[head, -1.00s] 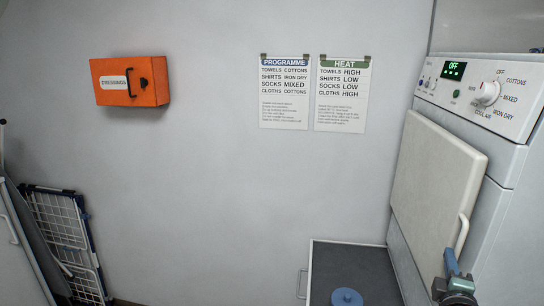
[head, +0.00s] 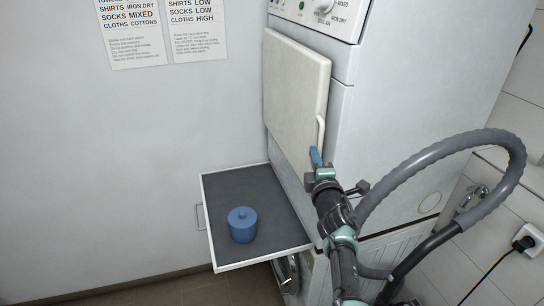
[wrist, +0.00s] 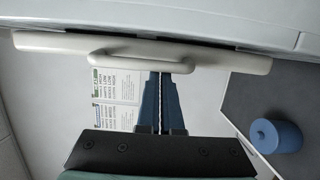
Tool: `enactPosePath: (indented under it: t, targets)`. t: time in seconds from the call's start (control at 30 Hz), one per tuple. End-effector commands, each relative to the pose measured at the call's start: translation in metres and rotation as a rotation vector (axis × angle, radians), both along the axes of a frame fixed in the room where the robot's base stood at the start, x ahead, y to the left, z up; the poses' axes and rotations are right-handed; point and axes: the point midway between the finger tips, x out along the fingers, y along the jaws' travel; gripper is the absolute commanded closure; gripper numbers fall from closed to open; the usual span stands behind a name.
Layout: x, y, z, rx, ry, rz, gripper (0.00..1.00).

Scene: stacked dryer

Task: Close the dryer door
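The dryer door (head: 297,95) is a flat white panel on the front of the white dryer (head: 385,120). It sits close to the dryer front. In the wrist view the door (wrist: 220,58) is seen edge-on, with a dark narrow gap between it and the dryer body (wrist: 190,18). The door's white bar handle (head: 321,133) is on its right side. My gripper (head: 315,153) is at the lower end of the handle, its blue fingers together. In the wrist view the fingertips (wrist: 161,76) reach the handle (wrist: 140,60); whether they touch is unclear. Nothing shows between them.
A grey-topped pull-out shelf (head: 270,205) juts out below the door, with a blue lidded pot (head: 242,225) on it. A second appliance stands underneath. Wall posters (head: 195,25) hang at left. A tap (head: 470,197) and a plug (head: 524,243) are at right.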

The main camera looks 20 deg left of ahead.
Motion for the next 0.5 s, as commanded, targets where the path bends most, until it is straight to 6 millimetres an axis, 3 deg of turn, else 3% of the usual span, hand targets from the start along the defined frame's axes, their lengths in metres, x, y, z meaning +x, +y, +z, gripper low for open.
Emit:
enactPosePath:
  t: [0.03,0.27,0.5]
  targets:
    - [0.006,-0.034,0.006,0.011,0.007,-0.063,1.00]
    - [-0.006,-0.037,0.007,0.006,0.008,-0.060,1.00]
    - [-0.034,-0.039,0.003,0.004,0.010,-0.052,1.00]
